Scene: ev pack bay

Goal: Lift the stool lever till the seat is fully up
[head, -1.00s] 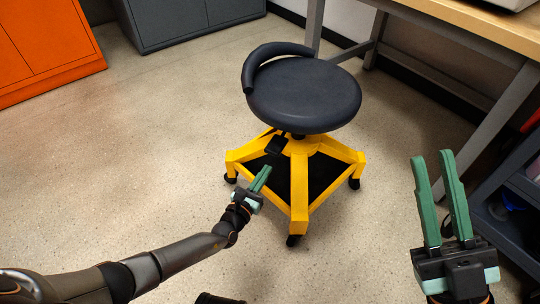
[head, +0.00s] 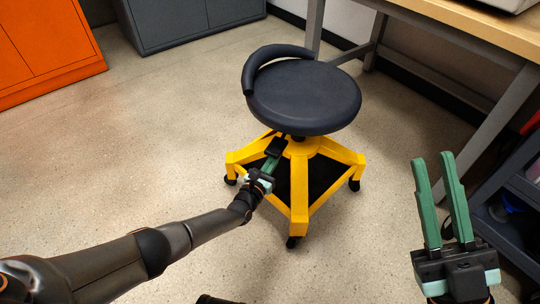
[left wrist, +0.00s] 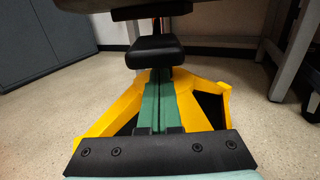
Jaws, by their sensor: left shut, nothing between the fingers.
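The stool's dark round seat (head: 305,97) with its curved backrest stands above a yellow base (head: 299,190). The black lever paddle (head: 276,146) sticks out under the seat on the left and shows large in the left wrist view (left wrist: 155,48). My left gripper (head: 270,163) is shut and empty. Its green fingertips (left wrist: 155,75) lie at or just under the paddle's near edge; I cannot tell whether they touch it. My right gripper (head: 432,158) is open and empty, raised at the right, well away from the stool.
A wooden-topped workbench (head: 490,32) with grey legs stands behind and right of the stool. A dark cart (head: 510,205) is at the right edge. Orange (head: 45,40) and grey (head: 190,20) cabinets stand at the back left. The floor left of the stool is clear.

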